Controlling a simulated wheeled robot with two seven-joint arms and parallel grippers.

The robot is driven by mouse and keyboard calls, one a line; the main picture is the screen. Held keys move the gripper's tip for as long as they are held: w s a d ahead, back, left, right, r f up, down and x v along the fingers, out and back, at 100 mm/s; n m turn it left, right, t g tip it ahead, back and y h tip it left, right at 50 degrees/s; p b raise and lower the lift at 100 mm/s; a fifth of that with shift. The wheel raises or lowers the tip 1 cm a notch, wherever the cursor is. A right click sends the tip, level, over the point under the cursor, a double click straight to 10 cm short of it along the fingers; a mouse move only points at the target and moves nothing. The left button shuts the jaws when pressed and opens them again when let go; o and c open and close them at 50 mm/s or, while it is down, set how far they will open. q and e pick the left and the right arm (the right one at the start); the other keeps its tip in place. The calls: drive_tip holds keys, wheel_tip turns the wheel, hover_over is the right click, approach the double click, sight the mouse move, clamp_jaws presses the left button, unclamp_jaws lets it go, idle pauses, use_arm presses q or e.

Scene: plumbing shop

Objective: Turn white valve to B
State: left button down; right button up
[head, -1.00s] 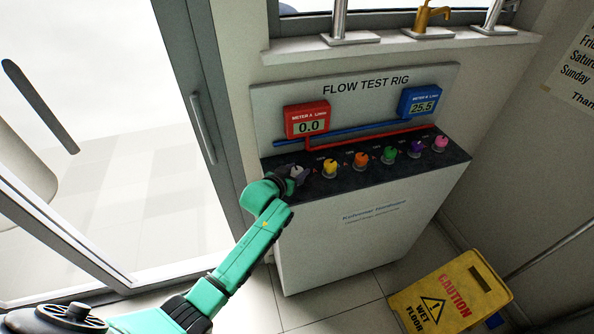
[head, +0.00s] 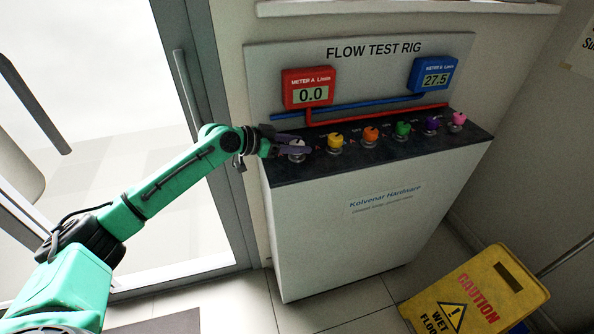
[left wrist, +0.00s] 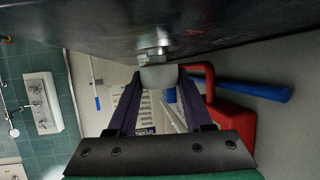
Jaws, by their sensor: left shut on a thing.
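The white valve (head: 297,152) is the leftmost knob on the dark top of the flow test rig. My left gripper (head: 291,142) reaches it from the left, its purple fingers shut on it. In the left wrist view the white knob (left wrist: 159,78) sits between the two fingertips, below a metal stem. Its pointer and the A and B marks are too small to read. The red meter A (head: 309,89) reads 0.0 and the blue meter B (head: 434,75) reads 27.5. My right gripper is not in view.
Yellow (head: 336,141), orange (head: 370,136), green (head: 402,131), purple (head: 431,125) and pink (head: 458,119) valves stand in a row to the right. Red and blue pipes run behind them. A yellow wet-floor sign (head: 478,295) stands at the lower right.

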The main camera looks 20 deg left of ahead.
use_arm(q)
drive_tip(key=m+g+h+b, duration=0.1)
drive_tip(key=b, duration=0.1)
drive_tip(key=shift+f+m+g+b, duration=0.3)
drive_tip(key=shift+f+m+b, duration=0.1)
drive_tip(key=shift+r+m+g+h+b, duration=0.3)
drive_tip(key=shift+m+g+h+b, duration=0.2)
drive_tip(key=shift+m+g+h, duration=0.2)
drive_tip(key=shift+r+m+g+h+b, duration=0.1)
drive_tip(key=shift+m+g+h+b, duration=0.3)
drive_tip(key=shift+m+g, duration=0.55)
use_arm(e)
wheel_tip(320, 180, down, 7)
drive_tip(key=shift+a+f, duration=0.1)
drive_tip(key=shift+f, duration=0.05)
use_arm(q)
drive_tip(key=shift+g, duration=0.25)
drive_tip(key=shift+c, duration=1.5)
unclamp_jaws()
